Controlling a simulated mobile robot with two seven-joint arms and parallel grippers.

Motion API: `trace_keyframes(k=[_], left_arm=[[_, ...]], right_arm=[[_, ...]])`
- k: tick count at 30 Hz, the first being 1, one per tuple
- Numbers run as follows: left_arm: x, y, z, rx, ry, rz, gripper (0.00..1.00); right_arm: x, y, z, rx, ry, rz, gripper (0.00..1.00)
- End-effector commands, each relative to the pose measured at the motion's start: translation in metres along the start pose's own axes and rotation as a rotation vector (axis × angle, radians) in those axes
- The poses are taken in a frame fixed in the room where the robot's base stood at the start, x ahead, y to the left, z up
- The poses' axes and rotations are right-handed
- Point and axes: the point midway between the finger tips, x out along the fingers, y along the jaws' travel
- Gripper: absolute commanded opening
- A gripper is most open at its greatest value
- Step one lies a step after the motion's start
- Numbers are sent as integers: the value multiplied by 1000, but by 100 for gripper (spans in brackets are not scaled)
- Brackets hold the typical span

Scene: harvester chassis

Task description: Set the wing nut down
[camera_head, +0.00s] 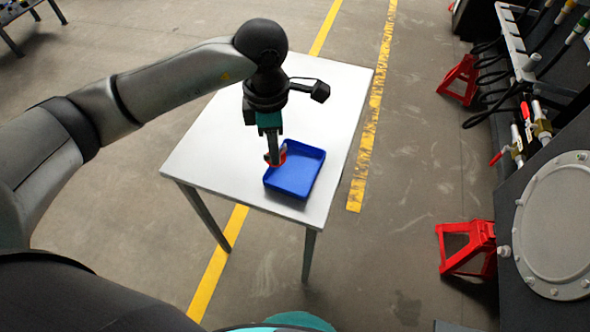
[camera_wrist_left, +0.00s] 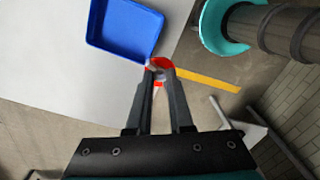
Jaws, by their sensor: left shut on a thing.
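The wing nut (camera_head: 282,156) shows as a small red piece at the tips of my left gripper (camera_head: 274,160). In the left wrist view the wing nut (camera_wrist_left: 160,63) is red with a greyish part, and the fingers of the left gripper (camera_wrist_left: 159,76) are shut on it. Much of it is hidden by the fingers. A blue tray (camera_head: 318,157) lies on the white table; the gripper points down at its left rim in the head view. How high the nut is above the table or tray I cannot tell. My right gripper is not in view.
The white table (camera_head: 222,147) is bare apart from the blue tray, which sits near its front right edge. The blue tray (camera_wrist_left: 132,10) looks empty in the wrist view. Red stands (camera_head: 466,246) and dark machinery (camera_head: 525,110) with hoses are at the right.

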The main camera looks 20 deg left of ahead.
Motion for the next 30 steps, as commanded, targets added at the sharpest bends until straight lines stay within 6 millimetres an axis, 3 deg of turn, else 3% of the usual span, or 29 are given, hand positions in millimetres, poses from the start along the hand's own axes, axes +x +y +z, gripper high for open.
trace_keyframes(k=[21,30], left_arm=[[-30,33,25,-1461,-23,46,0],[-40,40,32,-1986,-21,63,0]], right_arm=[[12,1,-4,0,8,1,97],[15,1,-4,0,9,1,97]])
